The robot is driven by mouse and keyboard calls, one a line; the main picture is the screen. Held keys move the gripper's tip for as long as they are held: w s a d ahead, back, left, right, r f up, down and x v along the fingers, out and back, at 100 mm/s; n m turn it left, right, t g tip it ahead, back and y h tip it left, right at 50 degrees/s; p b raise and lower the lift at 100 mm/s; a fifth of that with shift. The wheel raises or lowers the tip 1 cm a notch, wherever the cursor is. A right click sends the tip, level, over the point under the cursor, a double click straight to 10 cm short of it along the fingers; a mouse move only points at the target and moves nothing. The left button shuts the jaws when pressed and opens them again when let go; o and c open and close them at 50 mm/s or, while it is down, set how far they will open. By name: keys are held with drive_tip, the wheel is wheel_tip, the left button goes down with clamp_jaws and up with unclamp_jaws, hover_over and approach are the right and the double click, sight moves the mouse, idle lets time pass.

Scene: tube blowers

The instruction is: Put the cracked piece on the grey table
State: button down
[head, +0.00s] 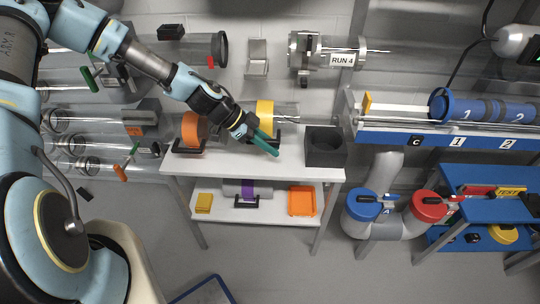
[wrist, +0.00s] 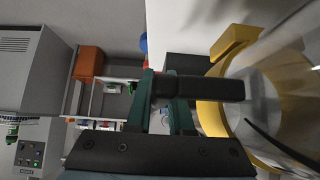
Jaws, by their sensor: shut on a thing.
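My gripper (head: 264,142), with green fingers, is over the pale two-level table (head: 225,164). In the wrist view the green fingers (wrist: 172,100) are shut on a black bar-like handle (wrist: 215,89). The handle is at a clear tube piece with a yellow collar (head: 265,113), which fills the right of the wrist view (wrist: 210,112). A thin dark curved line crosses the clear wall there; I cannot tell if it is a crack. I cannot tell whether the piece touches the tabletop. No other table looks clearly grey.
An orange-collared piece (head: 191,129) stands at left on the tabletop, and a dark open box (head: 325,148) at right. The lower shelf holds a yellow block (head: 203,203), a purple-banded tube (head: 248,188) and an orange tray (head: 302,201). A blue table (head: 490,181) is far right.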

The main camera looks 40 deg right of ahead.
drive_tip(key=shift+f+p, duration=0.4)
drive_tip(key=shift+f, duration=1.85)
drive_tip(key=shift+f, duration=0.15)
drive_tip(key=c, duration=0.8)
unclamp_jaws()
